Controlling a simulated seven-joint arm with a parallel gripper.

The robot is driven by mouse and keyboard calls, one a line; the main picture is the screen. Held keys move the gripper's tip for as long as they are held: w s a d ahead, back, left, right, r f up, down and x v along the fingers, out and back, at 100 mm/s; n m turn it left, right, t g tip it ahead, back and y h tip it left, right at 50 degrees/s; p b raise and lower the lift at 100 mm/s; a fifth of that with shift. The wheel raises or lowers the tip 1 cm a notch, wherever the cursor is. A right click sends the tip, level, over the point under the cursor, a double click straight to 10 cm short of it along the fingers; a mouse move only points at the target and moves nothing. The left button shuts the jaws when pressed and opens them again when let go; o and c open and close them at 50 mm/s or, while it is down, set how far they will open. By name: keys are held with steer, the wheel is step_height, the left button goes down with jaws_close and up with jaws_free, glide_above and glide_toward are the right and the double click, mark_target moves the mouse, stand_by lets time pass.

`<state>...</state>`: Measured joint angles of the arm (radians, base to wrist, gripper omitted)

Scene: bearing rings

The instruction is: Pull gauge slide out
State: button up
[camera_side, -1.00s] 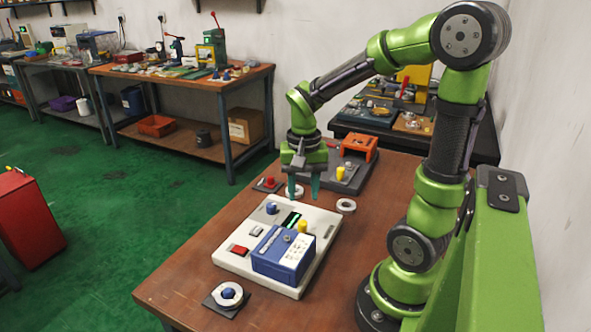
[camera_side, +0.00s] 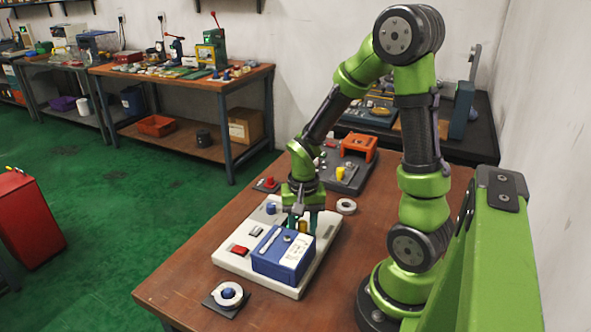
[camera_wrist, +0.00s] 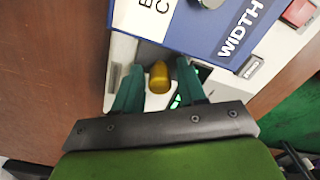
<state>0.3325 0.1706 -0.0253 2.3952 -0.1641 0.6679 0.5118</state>
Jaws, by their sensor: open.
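The gauge is a white base plate (camera_side: 234,262) with a blue box (camera_side: 277,265) on it; in the wrist view the blue box (camera_wrist: 210,30) carries the word "WIDTH". A yellow knob (camera_wrist: 158,77) stands beside the blue box; in the side view the knob (camera_side: 303,227) is partly hidden by my gripper. My gripper (camera_side: 303,228) is low over the plate and points down. In the wrist view its two teal fingers (camera_wrist: 160,84) are apart, one on each side of the yellow knob, with gaps visible.
A red button (camera_side: 239,250) and a blue knob (camera_side: 270,208) are on the white plate. A white ring (camera_side: 346,206) lies behind it, and another ring (camera_side: 229,294) sits on a dark pad in front. An orange fixture (camera_side: 358,147) stands farther back.

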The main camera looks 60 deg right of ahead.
steer(key=c, duration=0.7)
steer(key=shift+d, duration=6.05)
steer(key=o, duration=0.7)
steer(key=shift+a, duration=0.1)
step_height(320, 180, up, 7)
steer(key=shift+a, duration=0.15)
